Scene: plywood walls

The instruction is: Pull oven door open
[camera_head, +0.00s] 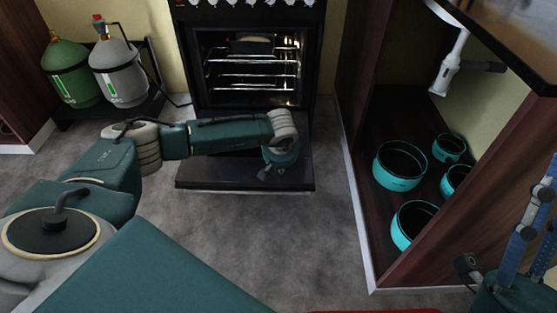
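The black oven (190,60) stands at the back centre, its cavity in plain view. Its door (215,172) is folded down, about level, low over the floor in front of the oven. My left arm reaches across the door from the left. My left gripper (266,172) is over the right part of the door, pointing down; its fingers are small and dark, and I cannot tell whether they are open or touch the door. At the lower right edge, blue and teal parts (525,230) look like my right arm's end; its gripper state is unclear.
Wire racks (252,75) and a dark tin (252,45) are inside the oven. Green (72,72) and grey (118,72) gas cylinders stand on a black stand at left. A wooden cabinet with several teal pots (400,166) is at right. Grey floor before the door is clear.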

